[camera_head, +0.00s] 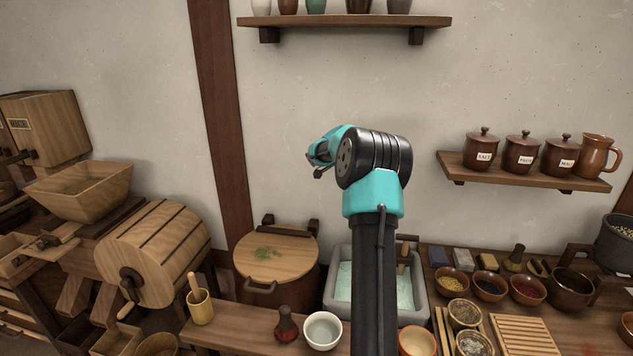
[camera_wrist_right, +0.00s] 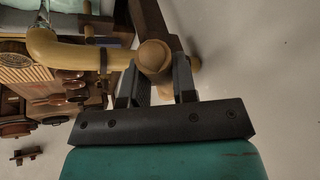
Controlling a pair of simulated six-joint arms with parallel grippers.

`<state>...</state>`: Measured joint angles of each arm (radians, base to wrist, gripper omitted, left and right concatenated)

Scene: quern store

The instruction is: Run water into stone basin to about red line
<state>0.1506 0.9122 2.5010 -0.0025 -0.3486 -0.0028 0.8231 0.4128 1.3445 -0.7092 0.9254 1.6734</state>
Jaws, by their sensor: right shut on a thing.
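A yellow-brown tap (camera_wrist_right: 75,52) with a bent spout shows in the right wrist view. Its round knob (camera_wrist_right: 154,56) sits between the fingers of my right gripper (camera_wrist_right: 163,80), which is shut on it. In the head view my right arm rises in front of the wall and hides the tap. The grey stone basin (camera_head: 334,303) stands below, behind the arm, with pale greenish water (camera_head: 404,293) visible in it on both sides of the arm. I cannot make out a red line, nor clearly see a running stream. My left gripper is not in view.
A lidded wooden tub (camera_head: 275,258) stands left of the basin. A white bowl (camera_head: 323,331) and a dark red bottle (camera_head: 286,325) are on the front bench. Several small bowls crowd the right counter. A shelf (camera_head: 520,174) with jars hangs at right.

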